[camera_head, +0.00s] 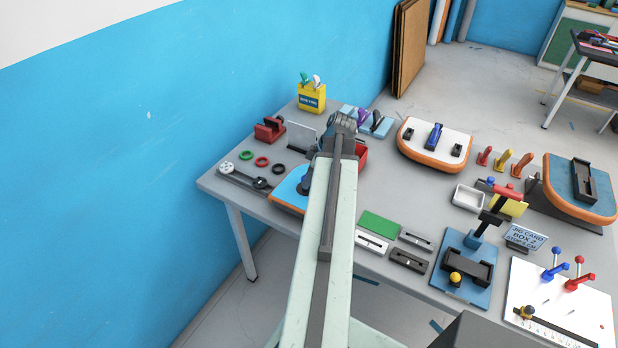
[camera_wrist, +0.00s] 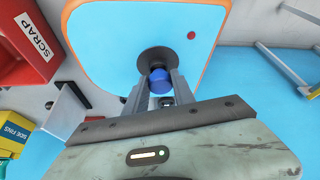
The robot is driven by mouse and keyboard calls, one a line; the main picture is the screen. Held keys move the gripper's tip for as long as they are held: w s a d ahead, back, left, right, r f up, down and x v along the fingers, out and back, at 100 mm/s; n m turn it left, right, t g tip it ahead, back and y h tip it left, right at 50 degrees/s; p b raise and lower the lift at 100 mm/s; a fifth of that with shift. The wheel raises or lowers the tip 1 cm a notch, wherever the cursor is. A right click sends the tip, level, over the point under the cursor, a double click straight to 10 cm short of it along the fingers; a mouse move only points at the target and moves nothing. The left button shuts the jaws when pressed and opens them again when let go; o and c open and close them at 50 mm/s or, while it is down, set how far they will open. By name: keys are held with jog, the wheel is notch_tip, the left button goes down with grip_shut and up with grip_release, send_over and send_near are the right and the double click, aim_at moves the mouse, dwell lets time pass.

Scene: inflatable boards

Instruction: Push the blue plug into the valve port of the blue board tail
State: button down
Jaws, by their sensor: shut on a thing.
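The blue board tail (camera_wrist: 110,40) has a light blue face and an orange rim. It fills the upper middle of the wrist view, and part of it shows left of my arm in the head view (camera_head: 287,191). Its valve port (camera_wrist: 157,58) is a dark round ring near the board's lower edge in the wrist view. My gripper (camera_wrist: 160,82) is shut on the blue plug (camera_wrist: 160,80), which is at the port's near side, lined up with its opening. I cannot tell how deep the plug sits. In the head view my arm hides much of this.
A red SCRAP bin (camera_wrist: 22,45) is left of the board in the wrist view. Rings (camera_head: 262,161), a yellow side-fins box (camera_head: 312,97) and a white board (camera_head: 434,143) stand around it on the grey table (camera_head: 385,205). Several jigs crowd the table's right side.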

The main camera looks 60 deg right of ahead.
jog(key=shift+f+b, duration=0.95)
jog(key=shift+f, duration=0.1)
jog(key=c, duration=1)
grip_release()
jog(key=shift+o, duration=0.2)
jog(key=shift+r, duration=0.15)
jog(key=p+v, duration=0.7)
jog(key=shift+s+r, duration=0.25)
